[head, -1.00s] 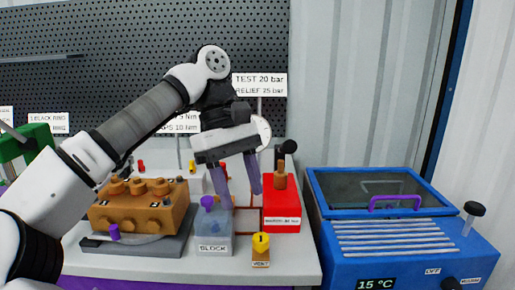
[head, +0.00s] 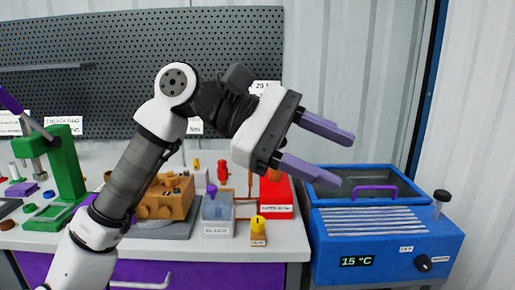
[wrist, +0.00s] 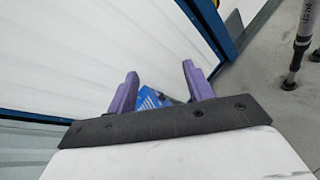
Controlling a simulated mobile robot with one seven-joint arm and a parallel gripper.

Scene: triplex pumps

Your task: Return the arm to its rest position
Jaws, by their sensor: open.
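My gripper (head: 318,150) is open and empty, with two purple fingers spread apart. In the head view it is raised in the air in front of the bench's right end and points right, toward the blue bath. My arm is bent, with its elbow high in front of the pegboard. In the wrist view the two fingers of my gripper (wrist: 159,85) stand apart, and a bit of the blue bath (wrist: 152,98) shows between them.
The blue bath (head: 385,225), reading 15 °C, stands right of the bench. On the bench are a brown pump block (head: 172,197), a grey block (head: 217,210), a yellow vent valve (head: 258,228), a red unit (head: 280,197) and a green press (head: 68,165).

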